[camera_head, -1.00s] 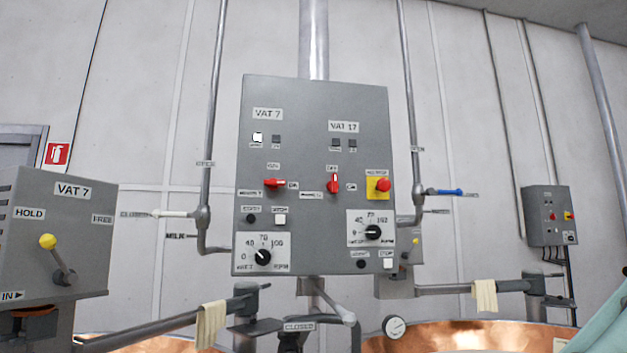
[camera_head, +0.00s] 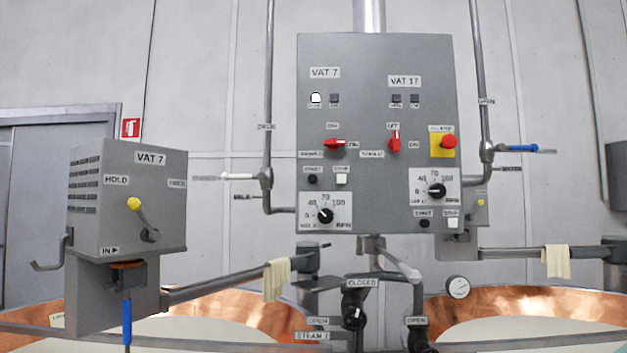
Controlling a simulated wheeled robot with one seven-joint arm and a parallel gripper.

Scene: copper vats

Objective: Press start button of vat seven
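A grey control panel (camera_head: 376,70) stands in the middle of the head view, with a VAT 7 label (camera_head: 325,73) on its left half and a VAT 17 label on its right. Under the VAT 7 side a black start button (camera_head: 312,179) sits to the left of a white stop button (camera_head: 341,178). Above them is a red rotary switch (camera_head: 334,144), and a white lamp (camera_head: 316,98) looks lit. A black speed dial (camera_head: 325,215) is below. My gripper is not in view.
A grey VAT 7 box (camera_head: 120,205) with a yellow-knobbed lever stands at left. Copper vats (camera_head: 215,300) with pale contents lie below the panel. Pipes, valves and a horizontal rail (camera_head: 220,283) with a hanging cloth (camera_head: 277,279) cross in front. A red emergency stop (camera_head: 448,141) sits on the panel's right.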

